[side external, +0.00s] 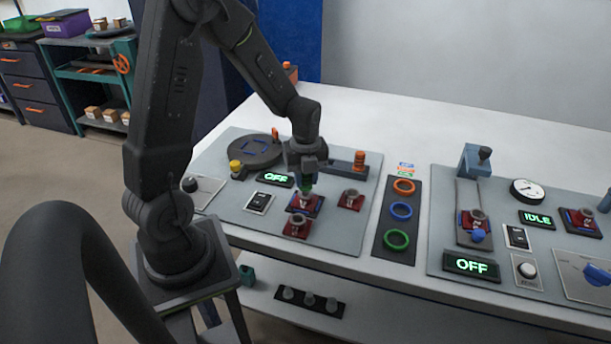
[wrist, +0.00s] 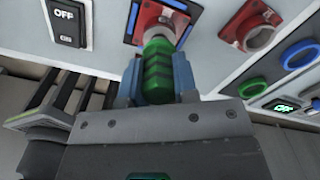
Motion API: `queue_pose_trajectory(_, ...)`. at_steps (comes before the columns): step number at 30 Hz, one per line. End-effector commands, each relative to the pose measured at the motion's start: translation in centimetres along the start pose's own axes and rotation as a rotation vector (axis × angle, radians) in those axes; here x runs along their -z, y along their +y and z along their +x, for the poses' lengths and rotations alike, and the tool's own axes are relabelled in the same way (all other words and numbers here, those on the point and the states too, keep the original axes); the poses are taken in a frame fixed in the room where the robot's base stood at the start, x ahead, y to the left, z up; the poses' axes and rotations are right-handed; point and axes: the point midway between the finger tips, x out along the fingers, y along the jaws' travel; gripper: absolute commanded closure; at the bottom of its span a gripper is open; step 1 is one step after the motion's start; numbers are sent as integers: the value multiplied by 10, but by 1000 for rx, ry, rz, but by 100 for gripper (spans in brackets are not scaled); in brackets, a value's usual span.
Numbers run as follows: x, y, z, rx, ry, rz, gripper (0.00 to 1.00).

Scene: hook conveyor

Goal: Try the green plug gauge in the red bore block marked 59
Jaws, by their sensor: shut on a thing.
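My gripper (side external: 307,172) is shut on the green plug gauge (wrist: 157,72), a green cylinder with dark bands, held between blue fingers in the wrist view. The gauge also shows as a small green bit below the fingers in the side view (side external: 307,190). Its lower end is at a red bore block (wrist: 152,20) on a blue-edged spot, directly under my gripper. I cannot tell whether the end is inside the bore or just above it. Two more red bore blocks stand nearby, one to the right (side external: 351,201) and one in front (side external: 296,227). The block markings are too small to read.
A dark round turntable (side external: 254,151) and an OFF display (side external: 277,179) lie left of my gripper. A switch (side external: 259,202) is close by. A dark strip with orange, blue and green rings (side external: 397,239) lies to the right. Further right is a second panel with gauge and dials (side external: 528,191).

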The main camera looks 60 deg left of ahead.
Motion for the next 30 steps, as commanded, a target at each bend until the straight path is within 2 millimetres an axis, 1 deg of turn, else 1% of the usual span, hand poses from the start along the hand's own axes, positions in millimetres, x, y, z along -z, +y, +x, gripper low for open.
queue_pose_trajectory(30,0,0,5,-1,1,0,97)
